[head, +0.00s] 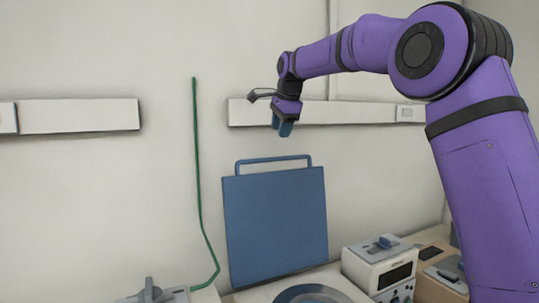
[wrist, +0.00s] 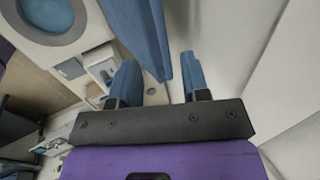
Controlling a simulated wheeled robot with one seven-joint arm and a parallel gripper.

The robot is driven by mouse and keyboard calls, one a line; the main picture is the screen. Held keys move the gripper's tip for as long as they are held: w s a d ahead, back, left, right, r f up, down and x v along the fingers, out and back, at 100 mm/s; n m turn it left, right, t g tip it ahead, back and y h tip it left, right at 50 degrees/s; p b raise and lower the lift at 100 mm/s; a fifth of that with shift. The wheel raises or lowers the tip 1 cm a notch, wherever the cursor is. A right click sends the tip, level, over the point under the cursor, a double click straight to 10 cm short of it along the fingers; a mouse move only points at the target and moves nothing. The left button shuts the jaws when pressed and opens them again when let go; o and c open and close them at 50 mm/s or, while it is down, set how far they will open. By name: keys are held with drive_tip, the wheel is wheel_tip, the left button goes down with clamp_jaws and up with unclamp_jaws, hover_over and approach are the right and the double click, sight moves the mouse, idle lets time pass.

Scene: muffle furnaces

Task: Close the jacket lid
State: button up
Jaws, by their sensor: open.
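The jacket lid (head: 275,225) is a blue square panel standing upright, open, behind the round jacket opening (head: 310,294). A blue bar handle (head: 272,159) runs along its top edge. My gripper (head: 285,128) is above the lid near the right end of the handle, apart from it, fingers pointing down. In the wrist view my gripper (wrist: 160,80) has its two blue fingers spread with nothing between them. The lid (wrist: 142,32) shows edge-on beyond the fingers there, and the jacket opening (wrist: 45,15) is at upper left.
A white box instrument (head: 380,265) stands right of the jacket on the bench. A green hose (head: 199,190) climbs the wall left of the lid. White wall rails (head: 80,116) run behind. The space in front of the lid above the jacket looks free.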

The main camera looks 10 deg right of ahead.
drive_tip(key=x, duration=0.9)
drive_tip(key=shift+d+f, duration=0.1)
drive_tip(key=shift+f, duration=0.25)
clamp_jaws()
